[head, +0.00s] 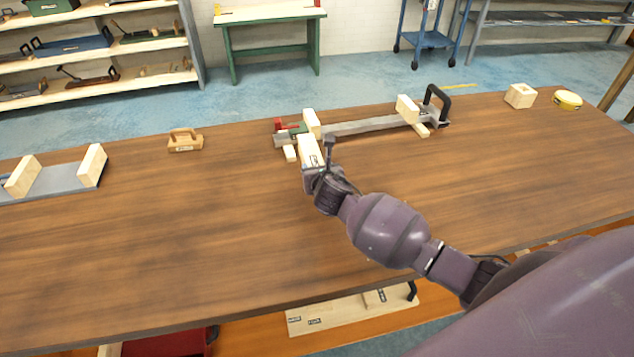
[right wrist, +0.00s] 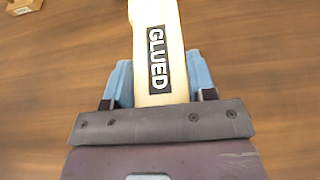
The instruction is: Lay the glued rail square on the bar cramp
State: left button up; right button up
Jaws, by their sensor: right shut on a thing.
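The glued rail (head: 310,150) is a pale wooden piece. Its black "GLUED" label (right wrist: 158,58) faces up in the right wrist view. My right gripper (right wrist: 155,82) is shut on the rail's near end, with blue fingers at both sides. In the head view, my right gripper (head: 316,172) is just in front of the left end of the bar cramp (head: 372,125). The cramp is a grey bar with a red and green end and a black handle. I cannot tell whether the rail touches it. My left gripper is not in view.
A grey plate with upright pale blocks (head: 58,181) is at far left. A holed block (head: 520,95) and yellow tape (head: 567,98) sit at back right. The front tabletop is clear.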

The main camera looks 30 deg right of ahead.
notch_tip(320, 180, down, 4)
jog(key=shift+f+b, duration=0.1)
jog(key=shift+b, duration=0.5)
jog(key=o, duration=0.6)
jog(key=shift+f, duration=0.1)
jog(key=o, duration=0.5)
